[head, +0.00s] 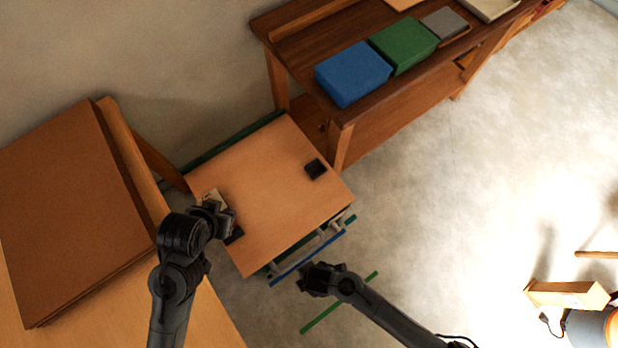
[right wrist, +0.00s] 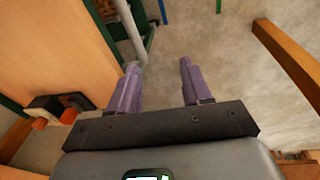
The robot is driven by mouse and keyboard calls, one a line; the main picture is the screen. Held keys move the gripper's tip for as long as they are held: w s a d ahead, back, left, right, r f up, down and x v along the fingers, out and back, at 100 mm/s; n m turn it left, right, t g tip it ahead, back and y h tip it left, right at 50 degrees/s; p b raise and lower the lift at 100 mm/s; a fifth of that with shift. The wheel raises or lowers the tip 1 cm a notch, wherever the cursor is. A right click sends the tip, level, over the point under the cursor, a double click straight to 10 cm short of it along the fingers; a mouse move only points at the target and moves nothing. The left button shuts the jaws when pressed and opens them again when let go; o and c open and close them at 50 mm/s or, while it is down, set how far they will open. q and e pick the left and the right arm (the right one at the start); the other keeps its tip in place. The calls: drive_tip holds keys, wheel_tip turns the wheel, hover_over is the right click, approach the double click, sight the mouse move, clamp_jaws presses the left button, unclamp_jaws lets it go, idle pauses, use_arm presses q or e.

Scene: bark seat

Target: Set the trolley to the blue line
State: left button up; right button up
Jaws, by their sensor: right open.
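The trolley (head: 275,185) has a flat wooden top and a green frame, and stands between the bench and the left table. Its grey handle (head: 322,243) is on the lower right side, and also shows in the right wrist view (right wrist: 131,30). The blue line (head: 300,263) lies on the floor along that side, close to the trolley's edge. My right gripper (head: 307,280) is open and empty beside the handle; the handle's end appears near one fingertip, contact unclear. My left gripper (head: 224,217) is over the top's left corner; its fingers are too dark to read.
A green line (head: 340,302) lies farther out on the floor. A bench (head: 335,110) with blue (head: 352,74) and green (head: 403,45) boxes stands close behind the trolley. A table with a brown board (head: 70,205) is at left. Floor at right is open, with a lying wooden piece (head: 566,294).

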wheel_tip(320, 180, down, 3)
drive_tip(key=w+d+b, duration=0.1)
drive_tip(key=w, duration=0.2)
drive_tip(key=t+b, duration=0.1)
drive_tip(key=b, duration=0.1)
approach(309, 252)
use_arm(q)
drive_tip(key=s+f+b, duration=0.1)
drive_tip(key=s+f, duration=0.1)
drive_tip(key=f, duration=0.3)
drive_tip(key=s+f+g+b, duration=0.1)
drive_tip(key=s+f+b, duration=0.1)
drive_tip(key=s+f, duration=0.1)
drive_tip(key=shift+s+d+f+m, duration=0.25)
drive_tip(key=shift+d+f+m, duration=0.1)
drive_tip(key=shift+f, duration=0.55)
use_arm(e)
drive_tip(key=shift+n+h, duration=0.3)
drive_tip(key=shift+n, duration=0.1)
drive_tip(key=f, duration=0.3)
drive_tip(key=a+f, duration=0.1)
drive_tip(key=f, duration=0.1)
drive_tip(key=w+f, duration=0.1)
drive_tip(key=f, duration=0.2)
drive_tip(key=shift+a+f, duration=0.2)
drive_tip(key=shift+f, duration=0.1)
clamp_jaws()
